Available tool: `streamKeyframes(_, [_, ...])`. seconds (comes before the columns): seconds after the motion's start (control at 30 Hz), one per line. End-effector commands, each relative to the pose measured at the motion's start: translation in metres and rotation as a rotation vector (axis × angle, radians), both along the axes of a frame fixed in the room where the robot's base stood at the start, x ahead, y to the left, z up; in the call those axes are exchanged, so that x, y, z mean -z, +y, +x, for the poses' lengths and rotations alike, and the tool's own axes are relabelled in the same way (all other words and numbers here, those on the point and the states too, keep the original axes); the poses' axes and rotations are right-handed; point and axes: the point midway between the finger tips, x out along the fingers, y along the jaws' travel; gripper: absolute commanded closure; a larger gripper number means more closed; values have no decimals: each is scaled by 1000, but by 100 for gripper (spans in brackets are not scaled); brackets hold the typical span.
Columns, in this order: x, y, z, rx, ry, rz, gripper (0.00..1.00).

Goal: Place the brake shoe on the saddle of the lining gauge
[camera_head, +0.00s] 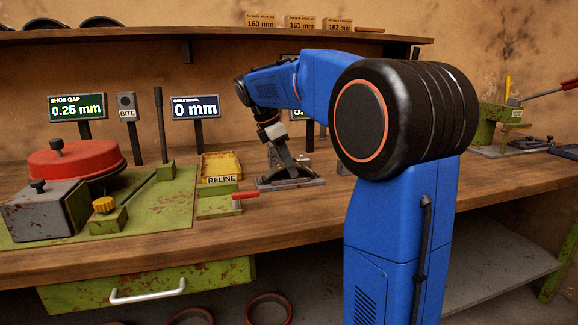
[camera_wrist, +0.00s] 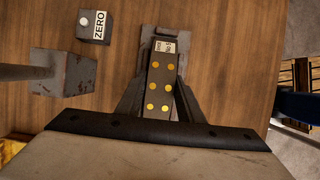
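The brake shoe (camera_wrist: 161,83) is a narrow dark piece with two rows of gold rivets and a white label at its far end. In the wrist view, the dark fingers of my gripper (camera_wrist: 163,95) press against both sides of it. In the head view, my gripper (camera_head: 276,142) points down over a low grey base (camera_head: 290,183) on the bench. A grey piece (camera_wrist: 149,33) shows just beyond the shoe and partly under it. It looks like part of the lining gauge, but I cannot tell whether the shoe touches it. My arm hides part of this spot in the head view.
A ZERO button box (camera_wrist: 93,27) and a rusty grey block (camera_wrist: 66,74) with a rod stand left of the shoe in the wrist view. A yellow RELINE tray (camera_head: 221,166), a red-handled green fixture (camera_head: 222,200) and a red drum (camera_head: 75,158) stand left on the bench (camera_head: 300,215).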

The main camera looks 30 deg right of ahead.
Motion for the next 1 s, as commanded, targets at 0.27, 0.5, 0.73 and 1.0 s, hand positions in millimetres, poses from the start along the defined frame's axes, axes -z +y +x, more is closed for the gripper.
streamKeyframes(0.27, [11, 3, -2, 4, 28, 12, 49])
streamKeyframes(0.5, [-19, 14, 1, 0, 20, 9, 47])
streamKeyframes(0.73, [-64, 30, 5, -1, 10, 5, 47])
streamKeyframes(1.0, [-116, 48, 10, -1, 2, 2, 47])
